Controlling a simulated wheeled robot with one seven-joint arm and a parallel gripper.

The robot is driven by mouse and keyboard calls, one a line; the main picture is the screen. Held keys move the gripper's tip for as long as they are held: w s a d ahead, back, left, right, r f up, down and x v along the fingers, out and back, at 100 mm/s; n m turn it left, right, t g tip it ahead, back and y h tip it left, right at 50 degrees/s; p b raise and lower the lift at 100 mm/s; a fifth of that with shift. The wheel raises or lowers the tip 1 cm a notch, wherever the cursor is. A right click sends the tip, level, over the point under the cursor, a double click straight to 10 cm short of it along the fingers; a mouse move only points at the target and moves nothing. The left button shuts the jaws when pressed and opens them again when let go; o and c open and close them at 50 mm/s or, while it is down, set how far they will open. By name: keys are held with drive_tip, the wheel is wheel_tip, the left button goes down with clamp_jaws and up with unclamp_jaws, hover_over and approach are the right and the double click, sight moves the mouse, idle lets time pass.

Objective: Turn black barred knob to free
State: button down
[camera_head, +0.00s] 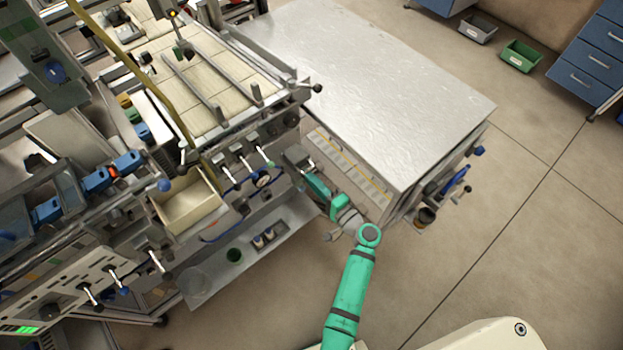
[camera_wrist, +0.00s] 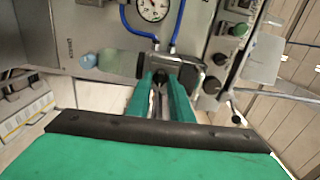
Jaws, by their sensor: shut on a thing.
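My gripper (camera_wrist: 160,82) is in the middle of the wrist view, with its green fingers pointing at a grey machine panel (camera_wrist: 100,20). The fingers are shut on a small dark part at the panel, which I take to be the black barred knob (camera_wrist: 159,76). Most of it is hidden between the fingertips, so its bar and its angle cannot be read. In the head view my gripper (camera_head: 293,157) reaches the machine's front beside the metal-topped table, and the knob is hidden there.
A round gauge (camera_wrist: 152,9) with blue tubes sits above the fingers. To the right are a black knob (camera_wrist: 212,86) and a green button (camera_wrist: 238,30). A light blue ball knob (camera_wrist: 88,61) is at left. The metal-topped table (camera_head: 370,80) stands close to my arm.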

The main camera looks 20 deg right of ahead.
drive_tip(key=shift+d+m, duration=0.1)
drive_tip(key=shift+m, duration=0.2)
drive_tip(key=c, duration=1.6)
unclamp_jaws()
drive_tip(key=v, duration=1.1)
